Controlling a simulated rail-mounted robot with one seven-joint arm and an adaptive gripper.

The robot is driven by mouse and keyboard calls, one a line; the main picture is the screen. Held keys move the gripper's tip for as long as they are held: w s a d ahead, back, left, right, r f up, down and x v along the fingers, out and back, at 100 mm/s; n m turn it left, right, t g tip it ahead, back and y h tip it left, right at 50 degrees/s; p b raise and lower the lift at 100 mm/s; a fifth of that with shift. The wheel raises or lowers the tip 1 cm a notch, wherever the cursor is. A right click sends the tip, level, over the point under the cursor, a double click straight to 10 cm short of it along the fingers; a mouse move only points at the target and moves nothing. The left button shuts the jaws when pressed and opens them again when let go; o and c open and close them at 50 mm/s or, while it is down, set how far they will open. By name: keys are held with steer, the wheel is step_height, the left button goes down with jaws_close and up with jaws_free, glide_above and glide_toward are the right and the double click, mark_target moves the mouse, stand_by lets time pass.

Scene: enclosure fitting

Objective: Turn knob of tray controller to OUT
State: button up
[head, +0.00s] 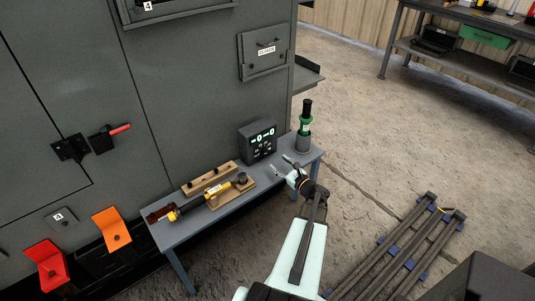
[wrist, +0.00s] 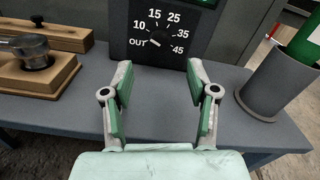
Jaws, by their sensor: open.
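The tray controller (head: 258,141) is a dark box with lit green displays, standing at the back of the grey bench. In the wrist view its lower front (wrist: 185,52) shows a dial marked OUT, 10, 15, 25, 35 and 45. The dark knob (wrist: 159,35) is at the middle of these marks; a small white mark shows on it, but I cannot tell surely which label it points at. My gripper (head: 281,166) is open and empty in front of the controller, apart from it. In the wrist view its fingers (wrist: 159,66) are spread below the dial.
A green-and-black bottle-like tool (head: 306,118) stands in a grey cup (wrist: 275,88) right of the controller. Wooden holders (head: 210,180) and a yellow tool (head: 205,197) lie to the left. The grey enclosure (head: 200,90) rises behind. The bench top (wrist: 170,110) under my fingers is clear.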

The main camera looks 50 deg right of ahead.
mark_target(267, 152)
steer(key=x, duration=0.8)
steer(key=shift+w+d, duration=0.15)
steer(key=shift+w, duration=0.25)
jaws_close()
